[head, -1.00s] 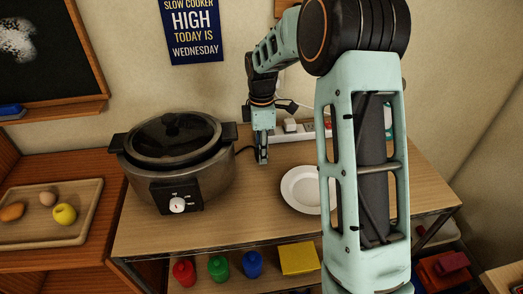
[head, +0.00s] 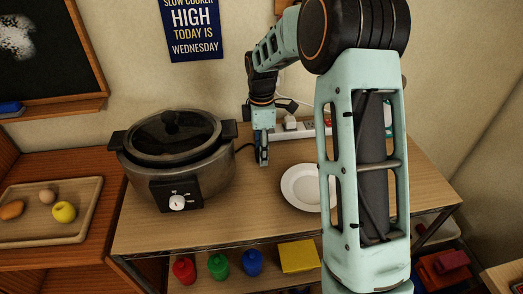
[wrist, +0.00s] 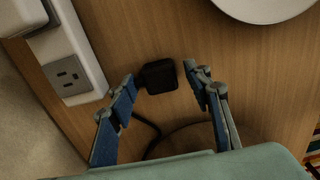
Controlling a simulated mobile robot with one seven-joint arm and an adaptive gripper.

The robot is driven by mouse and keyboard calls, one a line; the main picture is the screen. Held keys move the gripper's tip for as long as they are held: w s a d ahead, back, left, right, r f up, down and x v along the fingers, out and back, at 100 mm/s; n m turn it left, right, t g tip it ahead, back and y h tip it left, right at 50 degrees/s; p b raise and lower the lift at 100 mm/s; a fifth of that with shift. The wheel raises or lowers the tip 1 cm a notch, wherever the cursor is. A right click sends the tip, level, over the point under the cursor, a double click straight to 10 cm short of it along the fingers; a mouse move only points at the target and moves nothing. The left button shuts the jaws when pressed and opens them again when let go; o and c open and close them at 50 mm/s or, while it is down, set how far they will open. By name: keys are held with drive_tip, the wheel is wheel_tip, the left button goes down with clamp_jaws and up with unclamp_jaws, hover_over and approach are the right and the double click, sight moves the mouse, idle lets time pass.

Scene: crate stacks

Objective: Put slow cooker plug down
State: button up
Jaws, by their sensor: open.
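The slow cooker plug (wrist: 158,76) is a small black block with a dark cord (wrist: 150,125) trailing from it. In the wrist view it lies on or just above the wooden tabletop, between my fingertips, with visible gaps on both sides. My gripper (wrist: 160,78) is open around it; in the head view my gripper (head: 262,160) points down at the table, right of the slow cooker (head: 215,177), and the plug cannot be made out there. The white power strip (wrist: 88,75) is beside the plug, with an empty socket facing up.
A white plate (head: 300,187) is on the table right of my gripper. The power strip (head: 308,132) runs along the wall behind. Several colored containers and a yellow box (head: 298,257) sit on the shelf below. A tray (head: 80,222) of food stands at the left.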

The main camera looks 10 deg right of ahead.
wheel_tip(320, 180, up, 13)
drive_tip(key=shift+f, duration=0.15)
idle(0.4)
